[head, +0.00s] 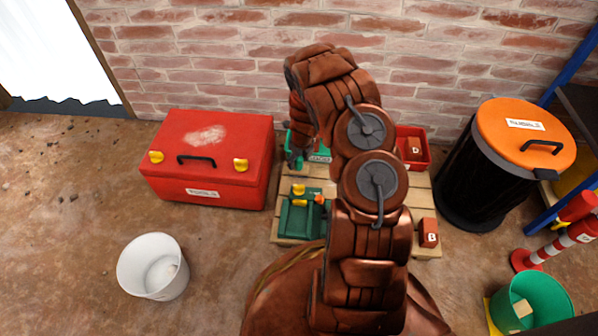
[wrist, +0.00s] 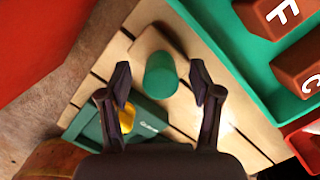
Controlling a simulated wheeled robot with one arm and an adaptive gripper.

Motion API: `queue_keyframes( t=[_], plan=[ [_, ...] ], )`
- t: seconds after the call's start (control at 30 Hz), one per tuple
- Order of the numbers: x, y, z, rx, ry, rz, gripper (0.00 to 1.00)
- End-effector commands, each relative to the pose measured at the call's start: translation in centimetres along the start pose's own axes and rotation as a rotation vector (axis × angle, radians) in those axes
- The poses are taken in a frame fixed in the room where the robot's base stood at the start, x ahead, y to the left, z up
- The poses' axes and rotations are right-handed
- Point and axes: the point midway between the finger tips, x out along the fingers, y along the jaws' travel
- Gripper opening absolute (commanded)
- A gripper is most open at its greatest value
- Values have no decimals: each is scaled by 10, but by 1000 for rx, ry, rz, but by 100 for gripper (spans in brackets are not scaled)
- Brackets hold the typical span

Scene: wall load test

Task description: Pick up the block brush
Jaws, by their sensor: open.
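The block brush (wrist: 148,42) looks like a tan, rounded wooden block with an upright green cylinder (wrist: 160,76) as its grip. It lies on the slatted wooden pallet (wrist: 238,142) in the wrist view. My gripper (wrist: 161,82) is open, with one dark finger on each side of the green grip in the picture. Neither finger visibly touches it, and I cannot tell the height gap. In the head view my arm hides the brush and most of my gripper.
A green tray (wrist: 203,14) with lettered red blocks lies right of the brush. A dark green case (wrist: 90,130) with a yellow part lies below left. In the head view, a red toolbox (head: 208,180), white bucket (head: 135,268), orange-lidded bin (head: 470,185) and brick wall (head: 220,50) surround the pallet.

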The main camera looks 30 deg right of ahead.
Motion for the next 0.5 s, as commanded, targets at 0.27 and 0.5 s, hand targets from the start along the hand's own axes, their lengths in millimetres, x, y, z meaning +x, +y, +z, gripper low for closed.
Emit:
queue_keyframes(
  t=[0.27, 0.5],
  plan=[
    [2, 0, 0, 0, 0, -1, 61],
    [2, 0, 0, -1, 0, -1, 36]
  ],
)
